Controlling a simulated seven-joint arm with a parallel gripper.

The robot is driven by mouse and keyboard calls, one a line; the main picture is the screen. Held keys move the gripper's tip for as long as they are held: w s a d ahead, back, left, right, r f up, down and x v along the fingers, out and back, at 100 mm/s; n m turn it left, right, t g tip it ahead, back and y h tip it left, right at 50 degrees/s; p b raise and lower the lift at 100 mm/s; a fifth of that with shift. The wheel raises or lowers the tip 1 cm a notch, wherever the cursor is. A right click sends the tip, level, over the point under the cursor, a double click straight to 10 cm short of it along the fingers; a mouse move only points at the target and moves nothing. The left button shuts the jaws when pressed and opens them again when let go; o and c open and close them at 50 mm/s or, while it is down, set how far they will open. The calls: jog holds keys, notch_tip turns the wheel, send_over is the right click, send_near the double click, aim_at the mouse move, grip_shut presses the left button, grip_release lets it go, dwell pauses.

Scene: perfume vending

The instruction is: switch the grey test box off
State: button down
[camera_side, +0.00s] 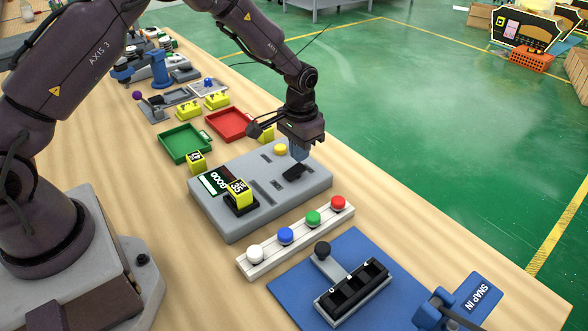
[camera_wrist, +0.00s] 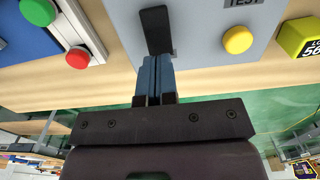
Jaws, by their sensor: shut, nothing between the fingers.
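The grey test box (camera_side: 262,222) lies on the wooden table; part of its top also shows in the wrist view (camera_wrist: 197,30). A black switch (camera_side: 293,172) sits at its right end and shows in the wrist view (camera_wrist: 155,30). A yellow button (camera_side: 280,149) is behind it. A small display (camera_side: 214,181) reads GOOD, beside a yellow block marked 35 (camera_side: 239,192) in a black holder. My gripper (camera_side: 299,153) is shut and empty, pointing down with its blue fingertips (camera_wrist: 156,65) at the switch's edge. I cannot tell whether they touch it.
A white strip (camera_side: 262,266) with white, blue, green and red buttons lies in front of the box. A blue board (camera_side: 290,290) with a black slotted holder is nearer. A green tray (camera_side: 167,146), a red tray (camera_side: 213,119) and yellow blocks stand behind.

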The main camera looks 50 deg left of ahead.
aim_at(298, 168)
jog(key=shift+f, duration=1.4)
dwell(0.9)
jog(key=shift+r, duration=3.55)
jog(key=shift+s+f, duration=0.1)
jog(key=shift+s, duration=0.15)
jog(key=s, duration=0.3)
jog(key=shift+s+d+r+g, duration=0.1)
jog(key=shift+s+r+g, duration=0.1)
jog(key=shift+g, duration=0.2)
jog(key=s+d+r+t, duration=0.1)
jog(key=s+r+t, duration=0.5)
jog(key=s+r, duration=1.6)
jog(key=shift+s+d+r, duration=0.15)
jog(key=shift+s+r, duration=0.1)
jog(key=shift+s, duration=0.4)
